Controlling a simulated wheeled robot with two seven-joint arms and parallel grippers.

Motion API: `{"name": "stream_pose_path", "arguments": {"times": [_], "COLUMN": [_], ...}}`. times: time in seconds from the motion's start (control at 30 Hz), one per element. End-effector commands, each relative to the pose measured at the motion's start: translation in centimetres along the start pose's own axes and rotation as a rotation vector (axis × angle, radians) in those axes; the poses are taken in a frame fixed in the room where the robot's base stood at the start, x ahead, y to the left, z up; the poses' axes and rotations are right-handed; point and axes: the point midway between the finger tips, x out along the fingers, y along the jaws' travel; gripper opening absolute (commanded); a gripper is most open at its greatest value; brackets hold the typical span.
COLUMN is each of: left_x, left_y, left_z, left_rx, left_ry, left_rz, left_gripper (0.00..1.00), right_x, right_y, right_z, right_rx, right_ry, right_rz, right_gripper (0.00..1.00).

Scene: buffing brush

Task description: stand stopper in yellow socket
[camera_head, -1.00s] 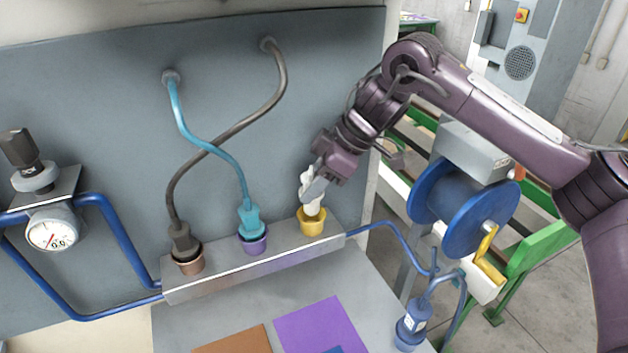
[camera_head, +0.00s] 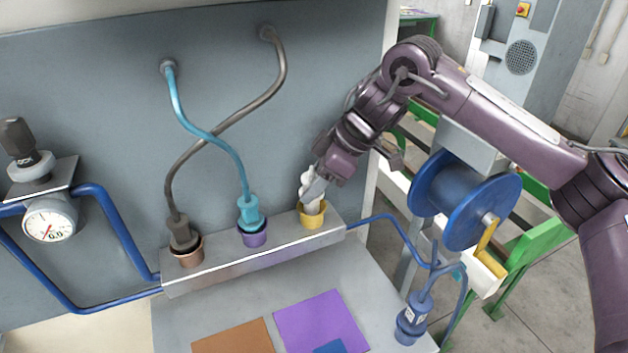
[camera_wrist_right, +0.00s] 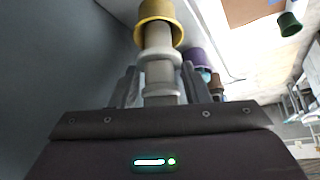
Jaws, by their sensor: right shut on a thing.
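The yellow socket (camera_head: 313,220) is the right-hand cup on the metal ledge, and it also shows at the top of the wrist view (camera_wrist_right: 157,10). The pale grey-white stopper (camera_head: 306,180) stands nearly upright with its lower end inside the yellow socket's mouth. In the wrist view its collar (camera_wrist_right: 160,57) is close to the rim; how deep the hidden end sits I cannot tell. My right gripper (camera_head: 316,187) is shut on the stopper's upper part, its fingers either side of it in the wrist view (camera_wrist_right: 158,88). My left gripper is not in view.
A purple socket (camera_head: 254,239) with a teal plug (camera_head: 250,214) and a copper socket (camera_head: 190,257) with a brown plug (camera_head: 182,234) share the ledge (camera_head: 280,247). Their cables run up the panel. A blue reel (camera_head: 465,195) and a blue plug (camera_head: 411,320) are at the right.

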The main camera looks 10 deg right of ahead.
Motion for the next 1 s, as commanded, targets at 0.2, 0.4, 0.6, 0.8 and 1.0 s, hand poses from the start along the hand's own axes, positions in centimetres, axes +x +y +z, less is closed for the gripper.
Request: {"name": "stream_pose_path", "arguments": {"times": [0.2,0.4,0.6,0.8,1.0], "left_x": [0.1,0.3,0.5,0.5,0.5], "left_y": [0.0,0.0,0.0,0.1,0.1], "left_z": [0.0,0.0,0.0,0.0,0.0], "left_rx": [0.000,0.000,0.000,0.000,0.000], "left_ry": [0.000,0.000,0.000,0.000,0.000], "left_rz": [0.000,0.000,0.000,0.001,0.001], "left_gripper": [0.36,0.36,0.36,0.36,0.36], "right_x": [0.2,0.8,1.3,1.3,1.3], "right_y": [0.0,0.0,0.0,0.0,0.0], "right_z": [0.1,0.5,0.8,0.8,0.8], "right_rx": [0.000,0.000,0.000,0.000,0.000], "right_ry": [0.000,0.000,0.000,0.000,0.000], "right_rz": [0.000,-0.001,0.000,0.000,0.000], "right_gripper": [0.19,0.19,0.19,0.19,0.60]}}
